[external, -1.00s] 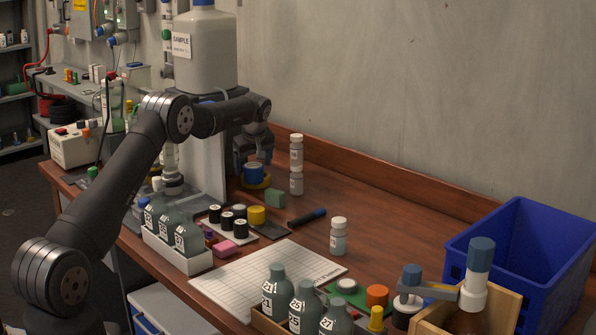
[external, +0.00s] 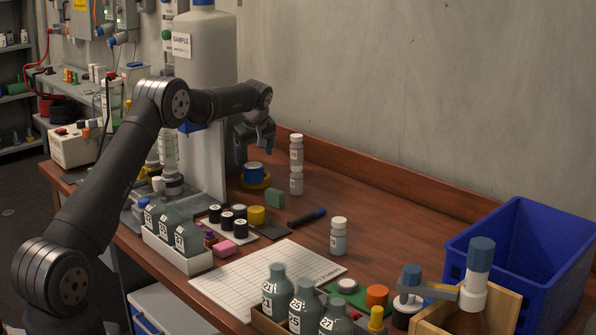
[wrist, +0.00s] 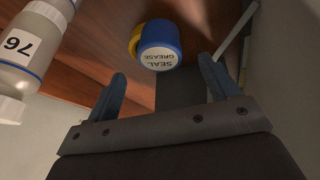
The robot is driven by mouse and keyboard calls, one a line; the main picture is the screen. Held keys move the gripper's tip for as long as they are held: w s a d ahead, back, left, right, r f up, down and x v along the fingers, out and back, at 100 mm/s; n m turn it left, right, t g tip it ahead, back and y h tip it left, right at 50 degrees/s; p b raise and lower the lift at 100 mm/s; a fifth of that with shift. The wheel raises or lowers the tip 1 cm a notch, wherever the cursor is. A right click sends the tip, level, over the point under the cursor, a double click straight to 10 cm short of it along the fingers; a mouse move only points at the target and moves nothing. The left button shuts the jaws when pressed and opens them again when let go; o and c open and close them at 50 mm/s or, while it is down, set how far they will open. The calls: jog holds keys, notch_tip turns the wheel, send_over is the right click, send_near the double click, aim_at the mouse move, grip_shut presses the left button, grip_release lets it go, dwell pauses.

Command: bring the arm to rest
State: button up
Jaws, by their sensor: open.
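My gripper (external: 254,160) hangs from the raised arm at the back of the wooden bench (external: 365,262). In the wrist view my gripper (wrist: 162,92) has its two blue-grey fingers spread wide with nothing between them. A blue jar labelled "SEAL GREASE" (wrist: 159,54) lies beyond the fingertips, apart from them, with a yellow ring at its side. In the external view the blue jar (external: 253,173) sits in a yellow ring (external: 257,184) on the bench, just below my gripper.
Stacked white-capped bottles (external: 296,165) stand close to the right of my gripper. The large SAMPLE tank (external: 205,60) and its stand are at its left. Bottle racks, a paper grid (external: 265,280) and a blue bin (external: 525,245) fill the front and right. Space above the bench is free.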

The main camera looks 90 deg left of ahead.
aim_at(253, 166)
jog(key=x, duration=0.7)
jog(key=shift+d+f, duration=0.1)
notch_tip(253, 166, up, 10)
jog(key=shift+r, duration=0.15)
jog(key=w+d+r+m+t, duration=0.2)
jog(key=w+d+r+m, duration=0.3)
jog(key=w, duration=0.3)
jog(key=w+d+f+m+t+h, duration=0.15)
jog(key=w+d+m, duration=0.35)
jog(key=w+d, duration=1.4)
jog(key=w+d+f+m, duration=0.1)
jog(key=w+d, duration=0.1)
jog(key=d, duration=0.8)
jog(key=w+d+f+m+t, duration=0.1)
jog(key=w+d+f+m, duration=0.1)
jog(key=d, duration=0.7)
jog(key=w+d+f+m+t, duration=0.1)
jog(key=w+d+m, duration=0.1)
jog(key=d, duration=0.8)
jog(key=shift+w+d+f+h, duration=0.3)
jog(key=shift+w+f+h, duration=0.1)
jog(key=shift+h, duration=0.05)
